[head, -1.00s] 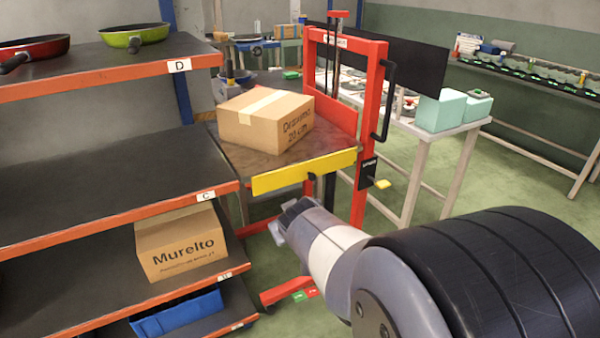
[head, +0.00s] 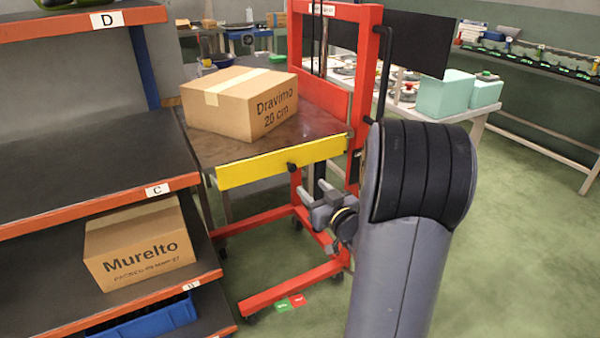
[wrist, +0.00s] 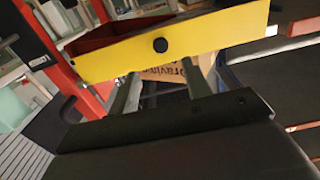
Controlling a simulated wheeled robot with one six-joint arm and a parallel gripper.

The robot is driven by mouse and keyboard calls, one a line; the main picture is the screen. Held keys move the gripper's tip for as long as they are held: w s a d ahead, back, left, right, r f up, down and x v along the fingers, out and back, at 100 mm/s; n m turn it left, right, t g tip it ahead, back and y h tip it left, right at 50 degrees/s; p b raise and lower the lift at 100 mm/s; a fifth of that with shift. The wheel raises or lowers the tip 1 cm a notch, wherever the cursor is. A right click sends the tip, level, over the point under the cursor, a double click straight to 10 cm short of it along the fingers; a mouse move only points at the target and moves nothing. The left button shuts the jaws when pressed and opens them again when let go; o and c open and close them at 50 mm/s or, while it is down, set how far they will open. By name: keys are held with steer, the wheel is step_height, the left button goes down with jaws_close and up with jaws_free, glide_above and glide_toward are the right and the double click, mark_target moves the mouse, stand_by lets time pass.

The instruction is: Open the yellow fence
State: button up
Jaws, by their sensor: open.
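The yellow fence (head: 262,168) is a flat bar standing upright along the front edge of the red lift cart's dark platform (head: 225,150). A small black knob (head: 292,167) sits on its face. In the wrist view the fence (wrist: 205,38) spans the top, with the knob (wrist: 160,45) near its middle. My gripper (head: 322,190) is just below and right of the knob in the head view, apart from it. In the wrist view its two fingers (wrist: 160,90) are spread and empty, pointing toward the fence, with the knob between and beyond them.
A cardboard box labelled Dravimo (head: 225,115) rests on the platform behind the fence. The orange-edged shelf (head: 85,215) stands at left, holding a Murelto box (head: 140,255) and a blue bin (head: 165,318). The cart's red frame (head: 365,90) rises at right. Green floor at right is open.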

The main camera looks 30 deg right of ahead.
mark_target(293, 169)
steer(key=w+b, duration=0.1)
steer(key=w, duration=0.9)
steer(key=shift+w+a, duration=0.1)
steer(key=shift+a, duration=0.1)
steer(key=shift+c, duration=0.2)
jaws_close()
